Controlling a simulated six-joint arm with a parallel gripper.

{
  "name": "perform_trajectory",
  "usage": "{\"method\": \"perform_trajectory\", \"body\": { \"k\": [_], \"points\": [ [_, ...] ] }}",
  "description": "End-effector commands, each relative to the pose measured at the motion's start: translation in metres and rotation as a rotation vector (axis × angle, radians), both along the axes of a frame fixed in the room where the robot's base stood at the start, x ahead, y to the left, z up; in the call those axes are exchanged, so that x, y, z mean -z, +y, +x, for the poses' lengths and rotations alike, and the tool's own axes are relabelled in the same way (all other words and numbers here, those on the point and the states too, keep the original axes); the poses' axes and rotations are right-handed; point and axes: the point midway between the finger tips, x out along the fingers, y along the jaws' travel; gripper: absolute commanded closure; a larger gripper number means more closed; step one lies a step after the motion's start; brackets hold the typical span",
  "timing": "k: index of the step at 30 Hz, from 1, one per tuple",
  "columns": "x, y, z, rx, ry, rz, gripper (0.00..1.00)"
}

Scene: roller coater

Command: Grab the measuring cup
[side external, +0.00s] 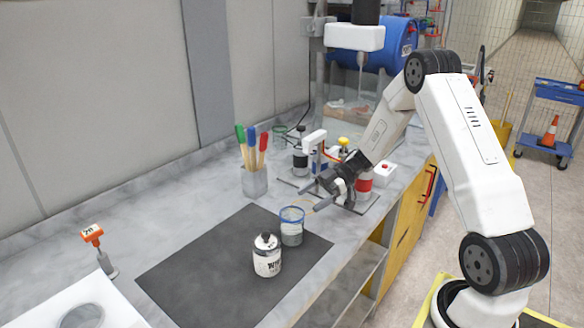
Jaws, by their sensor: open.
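The measuring cup (292,232) looks like a clear beaker with a blue rim and pale contents. It stands upright on the dark mat (205,270), near the mat's right corner. My gripper (314,198) is open, with its fingers pointing left, above and slightly right of the cup in the picture. The fingers appear apart from the cup, but the exact gap in depth cannot be told. Nothing shows between the fingers.
A white lidded jar (267,258) stands close in front of the cup. A holder (255,182) with coloured brushes or markers stands behind the mat. The mat's left part is clear.

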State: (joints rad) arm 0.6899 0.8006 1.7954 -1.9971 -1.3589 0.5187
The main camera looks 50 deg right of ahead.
Motion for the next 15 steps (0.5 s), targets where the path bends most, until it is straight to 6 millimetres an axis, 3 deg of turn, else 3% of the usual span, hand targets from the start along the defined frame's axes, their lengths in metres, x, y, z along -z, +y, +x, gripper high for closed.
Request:
{"method": "perform_trajectory", "body": {
  "k": [8,15],
  "points": [
    [0.003,-0.002,-0.007,-0.029,0.016,0.016,0.00],
    [0.008,0.011,-0.001,-0.031,0.016,0.015,0.00]
  ]
}}
